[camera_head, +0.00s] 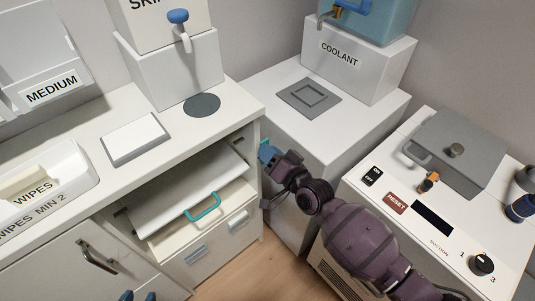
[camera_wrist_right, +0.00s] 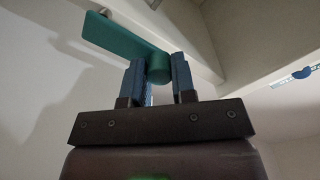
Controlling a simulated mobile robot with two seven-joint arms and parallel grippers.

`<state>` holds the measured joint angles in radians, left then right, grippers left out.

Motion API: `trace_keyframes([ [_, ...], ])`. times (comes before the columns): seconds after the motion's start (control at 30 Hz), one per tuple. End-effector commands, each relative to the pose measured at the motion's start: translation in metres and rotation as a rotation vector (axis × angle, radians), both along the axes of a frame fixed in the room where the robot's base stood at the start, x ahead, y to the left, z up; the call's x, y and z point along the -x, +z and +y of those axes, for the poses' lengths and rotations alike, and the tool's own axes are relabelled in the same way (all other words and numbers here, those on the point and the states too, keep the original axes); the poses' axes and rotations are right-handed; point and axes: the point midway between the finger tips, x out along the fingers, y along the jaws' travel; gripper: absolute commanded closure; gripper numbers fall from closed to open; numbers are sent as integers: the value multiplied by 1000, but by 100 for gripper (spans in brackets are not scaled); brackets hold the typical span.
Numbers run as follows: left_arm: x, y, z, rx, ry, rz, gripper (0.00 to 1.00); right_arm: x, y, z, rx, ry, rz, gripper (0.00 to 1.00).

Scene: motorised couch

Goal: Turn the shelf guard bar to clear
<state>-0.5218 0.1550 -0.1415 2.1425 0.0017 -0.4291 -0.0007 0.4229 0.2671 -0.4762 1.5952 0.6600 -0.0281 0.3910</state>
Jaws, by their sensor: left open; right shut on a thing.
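The teal shelf guard bar (camera_wrist_right: 125,42) fills the upper left of the right wrist view. It is a flat bar with a rounded end, and that end sits between the blue fingers of my right gripper (camera_wrist_right: 159,80), which is shut on it. The bar stretches up and left from the fingers, beside a pale cabinet edge. In the head view my right gripper (camera_head: 268,153) is at the right front corner of the cabinet, and only a sliver of teal shows there. My left gripper (camera_head: 138,296) shows only its blue fingertips at the bottom edge, apart and empty.
A wipes box (camera_head: 40,185) is on the counter. A console with a RESET button (camera_head: 396,203) is at right. Wooden floor lies in front.

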Motion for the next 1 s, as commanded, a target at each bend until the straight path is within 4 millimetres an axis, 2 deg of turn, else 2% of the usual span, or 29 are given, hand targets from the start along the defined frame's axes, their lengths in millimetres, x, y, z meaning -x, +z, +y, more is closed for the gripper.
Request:
trace_keyframes([
  [0.5,0,0,1,-1,2,0,57,-1,0,-2,-21,-1,16,100],
  [0.53,0,1,1,-1,2,0,57,-1,0,-2,-20,-1,15,74],
  [0.7,0,1,1,-2,1,0,57,-1,0,-2,-20,-1,15,50],
  [1.0,-1,2,2,-4,-1,-3,57,-1,2,-1,-19,-1,13,50],
])
